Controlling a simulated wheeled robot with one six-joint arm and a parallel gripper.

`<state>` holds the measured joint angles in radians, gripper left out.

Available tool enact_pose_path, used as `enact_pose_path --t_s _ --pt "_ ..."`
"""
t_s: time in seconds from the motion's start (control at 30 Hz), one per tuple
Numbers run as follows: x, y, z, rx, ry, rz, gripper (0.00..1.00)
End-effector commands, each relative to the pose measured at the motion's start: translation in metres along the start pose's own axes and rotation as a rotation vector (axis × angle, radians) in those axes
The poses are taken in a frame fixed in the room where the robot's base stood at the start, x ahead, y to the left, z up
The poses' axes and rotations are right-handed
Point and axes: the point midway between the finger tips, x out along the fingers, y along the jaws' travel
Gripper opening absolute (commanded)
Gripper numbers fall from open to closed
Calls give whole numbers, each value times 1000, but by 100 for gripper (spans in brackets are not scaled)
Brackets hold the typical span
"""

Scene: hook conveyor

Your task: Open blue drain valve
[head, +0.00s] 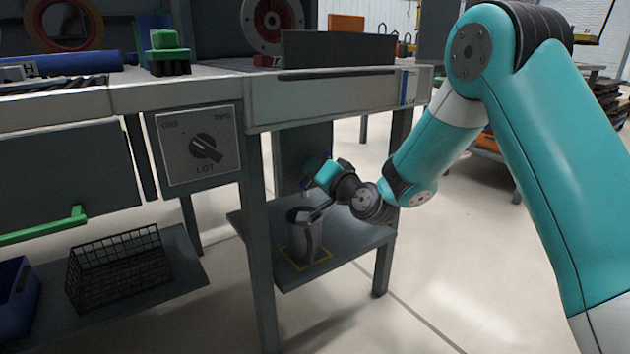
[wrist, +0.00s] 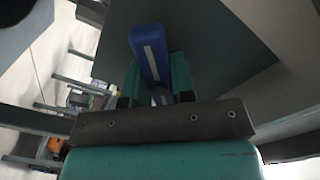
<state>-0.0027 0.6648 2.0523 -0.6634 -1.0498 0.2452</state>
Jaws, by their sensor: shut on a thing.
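The blue drain valve handle (wrist: 147,42), a blue bar with a pale stripe, shows in the wrist view. My gripper (wrist: 157,82) is shut on it, with a teal finger on each side. In the head view my gripper (head: 317,172) is under the bench at the end of my bent arm, and only a little blue of the handle (head: 304,184) shows beside it. A grey metal jug (head: 303,243) stands upright on the lower shelf, below my gripper.
The jug stands in a yellow outlined square on the lower shelf (head: 345,245). A dial panel (head: 198,145) is on the bench front to the left. A black wire basket (head: 120,270) and a blue bin (head: 15,300) are lower left. Bench legs flank the shelf.

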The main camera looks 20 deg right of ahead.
Motion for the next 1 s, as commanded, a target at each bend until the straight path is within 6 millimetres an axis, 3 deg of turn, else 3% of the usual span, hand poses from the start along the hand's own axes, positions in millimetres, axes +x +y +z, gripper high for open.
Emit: enact_pose_path --t_s 0.6,1.0 --pt "0 3 3 -570 1 0 0" --pt "0 2 2 -800 -1 0 0"
